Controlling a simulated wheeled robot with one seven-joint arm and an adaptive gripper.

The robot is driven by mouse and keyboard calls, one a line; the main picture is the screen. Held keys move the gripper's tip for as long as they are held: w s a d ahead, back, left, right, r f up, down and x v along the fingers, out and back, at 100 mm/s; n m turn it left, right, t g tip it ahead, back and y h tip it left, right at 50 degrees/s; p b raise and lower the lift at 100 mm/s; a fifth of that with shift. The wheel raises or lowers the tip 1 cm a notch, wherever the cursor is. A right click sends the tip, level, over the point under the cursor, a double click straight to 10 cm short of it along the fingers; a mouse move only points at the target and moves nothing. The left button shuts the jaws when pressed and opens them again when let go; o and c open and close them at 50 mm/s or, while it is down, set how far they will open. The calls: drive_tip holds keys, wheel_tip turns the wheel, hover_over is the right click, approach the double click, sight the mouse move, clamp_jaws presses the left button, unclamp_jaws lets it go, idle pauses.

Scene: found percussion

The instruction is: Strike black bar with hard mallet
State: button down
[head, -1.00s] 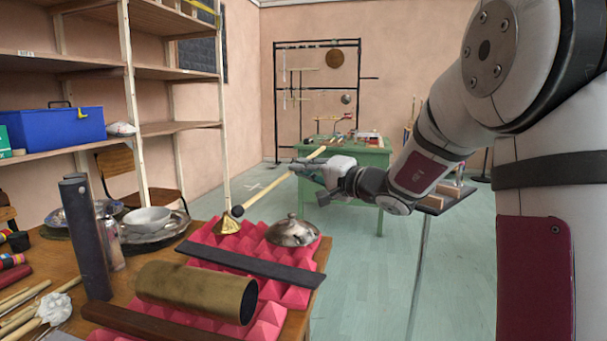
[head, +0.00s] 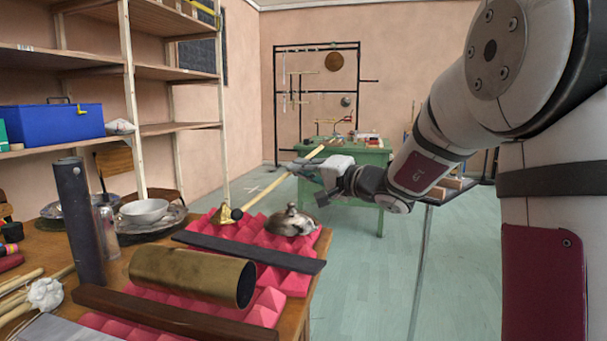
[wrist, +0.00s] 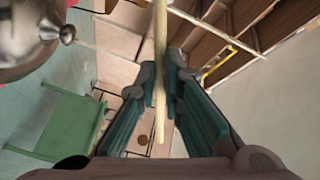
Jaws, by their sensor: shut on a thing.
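The black bar (head: 250,252) lies flat across pink pyramid foam (head: 268,302) on the wooden table in the head view. My gripper (head: 308,168) is shut on the pale wooden handle of the mallet (head: 268,190), beyond the table's right edge. The handle slants down to the left to a small dark round head (head: 237,214). The head appears above the bar in the picture, beside a small brass bell; I see no contact with the bar. In the wrist view the handle (wrist: 160,45) runs between both fingers of my gripper (wrist: 162,88); the head is out of that view.
A brass bell (head: 223,215) and a shiny metal lid-like piece (head: 291,222) stand behind the bar. A brass tube (head: 185,275) and a brown bar (head: 165,318) lie in front. A dark upright post (head: 78,220) and bowls (head: 144,211) are at left.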

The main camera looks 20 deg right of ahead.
drive_tip(key=shift+n, duration=0.8)
drive_tip(key=f+b, duration=0.2)
drive_tip(key=a+f+b, duration=0.1)
drive_tip(key=f+b, duration=0.1)
drive_tip(key=shift+s+a, duration=0.1)
drive_tip(key=shift+s, duration=0.1)
wheel_tip(320, 180, up, 6)
drive_tip(key=p, duration=0.2)
drive_tip(key=shift+p, duration=0.3)
